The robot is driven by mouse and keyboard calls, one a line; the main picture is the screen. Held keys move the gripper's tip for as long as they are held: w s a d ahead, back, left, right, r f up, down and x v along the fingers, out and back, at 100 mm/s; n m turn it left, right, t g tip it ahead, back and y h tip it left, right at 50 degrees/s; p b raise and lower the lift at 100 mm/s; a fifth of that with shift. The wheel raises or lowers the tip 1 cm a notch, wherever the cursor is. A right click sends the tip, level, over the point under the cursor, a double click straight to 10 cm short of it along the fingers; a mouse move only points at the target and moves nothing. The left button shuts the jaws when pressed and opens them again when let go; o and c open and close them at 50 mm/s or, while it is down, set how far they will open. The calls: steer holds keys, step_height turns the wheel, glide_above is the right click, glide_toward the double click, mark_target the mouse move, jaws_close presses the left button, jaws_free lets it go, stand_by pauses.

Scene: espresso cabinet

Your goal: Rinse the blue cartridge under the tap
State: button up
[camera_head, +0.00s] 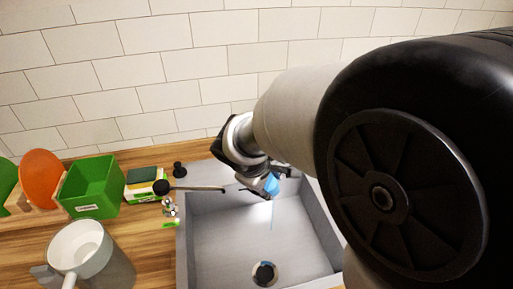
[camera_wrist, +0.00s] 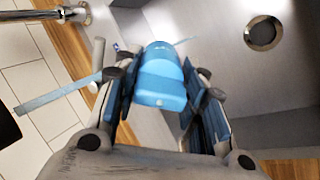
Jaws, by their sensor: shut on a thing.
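The blue cartridge (camera_head: 271,184) is held over the sink by my gripper (camera_head: 262,180). In the wrist view the cartridge (camera_wrist: 162,78) sits between the two fingers of my gripper (camera_wrist: 160,98), which are shut on it. The dark tap (camera_head: 205,188) reaches from the left over the sink basin (camera_head: 220,235), its spout end left of the cartridge. A thin pale streak, perhaps water, shows below the cartridge. A pale blue strip crosses the left of the wrist view; I cannot tell what it is.
The sink drain (camera_head: 264,273) lies below. A green bin (camera_head: 92,188), a sponge on a small box (camera_head: 142,175), a grey-white pitcher (camera_head: 105,268) and an orange disc (camera_head: 40,172) stand on the wooden counter at left. A tiled wall is behind. My arm hides the right side.

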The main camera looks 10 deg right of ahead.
steer(key=s+a+b, duration=0.1)
steer(key=s+a, duration=0.3)
steer(key=shift+s, duration=0.2)
stand_by(0.3)
stand_by(1.2)
steer(key=s+a+r+p, duration=0.2)
steer(key=s+a+r, duration=0.1)
steer(key=r, duration=0.1)
steer(key=shift+s+a, duration=0.15)
steer(key=shift+s, duration=0.2)
steer(key=shift+w, duration=0.1)
stand_by(0.6)
